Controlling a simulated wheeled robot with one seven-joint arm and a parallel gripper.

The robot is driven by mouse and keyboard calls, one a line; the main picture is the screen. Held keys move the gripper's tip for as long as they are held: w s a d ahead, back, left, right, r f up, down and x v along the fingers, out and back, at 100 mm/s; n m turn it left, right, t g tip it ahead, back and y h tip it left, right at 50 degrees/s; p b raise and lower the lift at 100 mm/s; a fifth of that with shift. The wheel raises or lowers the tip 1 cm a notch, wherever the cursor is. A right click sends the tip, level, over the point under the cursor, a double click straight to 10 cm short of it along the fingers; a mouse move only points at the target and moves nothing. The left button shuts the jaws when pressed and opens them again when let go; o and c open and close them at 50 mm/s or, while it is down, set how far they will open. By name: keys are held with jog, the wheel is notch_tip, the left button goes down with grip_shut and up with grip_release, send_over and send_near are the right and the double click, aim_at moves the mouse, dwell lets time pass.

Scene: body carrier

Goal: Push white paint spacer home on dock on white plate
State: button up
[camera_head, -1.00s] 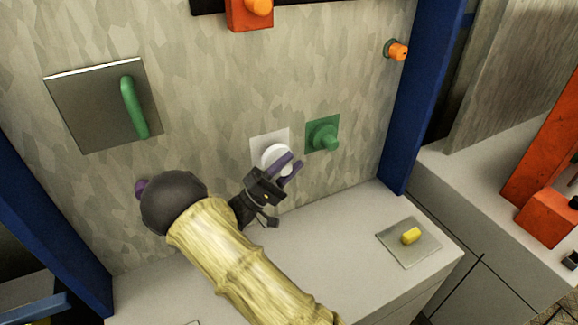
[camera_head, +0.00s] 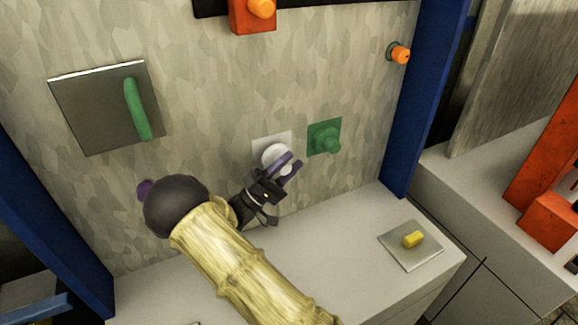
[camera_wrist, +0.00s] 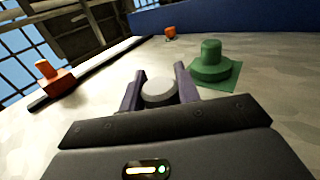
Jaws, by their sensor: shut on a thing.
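The white spacer (camera_head: 275,155) is a round white piece in front of the square white plate (camera_head: 262,147) on the wall panel. My gripper (camera_head: 290,165) has its purple fingers shut on the spacer. In the wrist view, the spacer's round end (camera_wrist: 159,90) shows between the two fingers (camera_wrist: 160,88). The dock on the white plate is hidden behind the spacer and fingers. I cannot tell how far the spacer sits on it.
A green knob on a green plate (camera_head: 325,137) is close on the right. A grey panel with a green handle (camera_head: 137,110) is at left. An orange knob (camera_head: 398,54) and a blue post (camera_head: 432,100) are further right. A yellow peg (camera_head: 413,240) stands on the ledge.

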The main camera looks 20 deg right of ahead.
jog(key=shift+w+a, duration=0.15)
jog(key=shift+w, duration=0.7)
jog(key=o, duration=1.1)
jog(key=shift+a+f, duration=0.1)
jog(key=b+v, duration=0.2)
jog(key=v, duration=0.5)
jog(key=shift+a+f, duration=0.1)
jog(key=shift+f, duration=0.05)
